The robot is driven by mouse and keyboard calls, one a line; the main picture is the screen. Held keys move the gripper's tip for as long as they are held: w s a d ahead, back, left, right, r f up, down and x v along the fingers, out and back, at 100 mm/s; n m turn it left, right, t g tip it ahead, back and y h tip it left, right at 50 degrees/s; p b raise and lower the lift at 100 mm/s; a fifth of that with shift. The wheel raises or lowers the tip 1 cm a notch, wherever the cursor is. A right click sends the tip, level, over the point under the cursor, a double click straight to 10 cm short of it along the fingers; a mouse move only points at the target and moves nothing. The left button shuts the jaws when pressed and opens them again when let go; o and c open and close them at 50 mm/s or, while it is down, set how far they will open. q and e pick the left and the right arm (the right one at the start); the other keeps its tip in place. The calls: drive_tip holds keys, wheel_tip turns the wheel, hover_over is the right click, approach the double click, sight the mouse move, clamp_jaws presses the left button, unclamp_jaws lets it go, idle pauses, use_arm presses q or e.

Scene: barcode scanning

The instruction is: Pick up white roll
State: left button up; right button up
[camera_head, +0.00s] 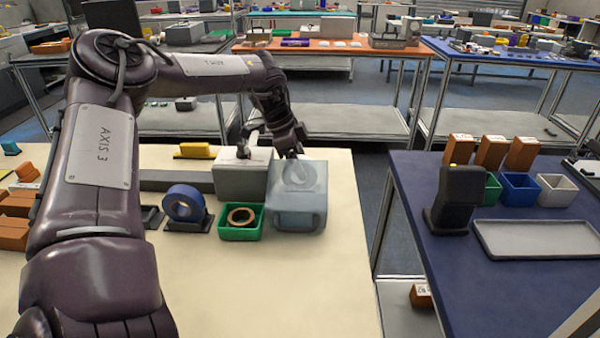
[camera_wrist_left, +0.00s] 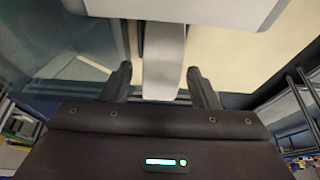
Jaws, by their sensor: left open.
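A pale roll (camera_wrist_left: 165,62) shows edge-on between the fingers of my left gripper (camera_wrist_left: 163,85) in the left wrist view. The fingers are open, with gaps on either side of it. In the head view, my left gripper (camera_head: 268,147) points down behind a translucent blue-grey bin (camera_head: 296,212) and a grey box (camera_head: 240,182). A faint pale ring shape (camera_head: 298,175) shows at the bin; whether it is inside or behind is hard to tell. The fingertips are partly hidden there. My right gripper is not in view.
A blue tape roll (camera_head: 184,204) stands in a black holder. A green bin (camera_head: 240,232) holds a brown tape roll (camera_head: 241,217). A black scanner (camera_head: 456,195) stands on the blue table at right, near a grey tray (camera_head: 537,240). The cream table's front right is clear.

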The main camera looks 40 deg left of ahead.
use_arm(q)
drive_tip(key=shift+c, duration=0.2)
drive_tip(key=c, duration=1.1)
drive_tip(key=shift+r, duration=0.15)
wheel_tip(320, 180, up, 20)
drive_tip(key=shift+f+p, duration=0.1)
drive_tip(key=shift+p, duration=0.5)
